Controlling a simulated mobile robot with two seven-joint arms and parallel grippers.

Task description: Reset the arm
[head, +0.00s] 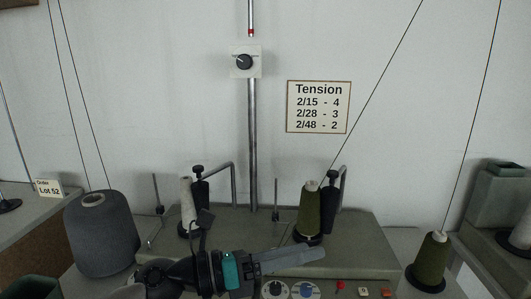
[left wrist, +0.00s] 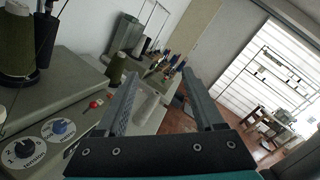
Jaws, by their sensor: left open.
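My left gripper (head: 298,255) reaches in from the lower left in the head view, in front of the grey machine, pointing right. In the left wrist view its two fingers (left wrist: 160,98) are spread apart with nothing between them. In the head view the finger tips lie in front of the machine's top edge, just below the green cone (head: 311,212); I cannot tell how close they are. My right gripper does not show in either view.
The grey machine (head: 360,245) carries a white cone (head: 187,205), dials and a red button (head: 340,284). A large grey cone (head: 100,235) stands left, another green cone (head: 432,262) right. A tension knob (head: 244,62) sits on the pole. Threads run upward.

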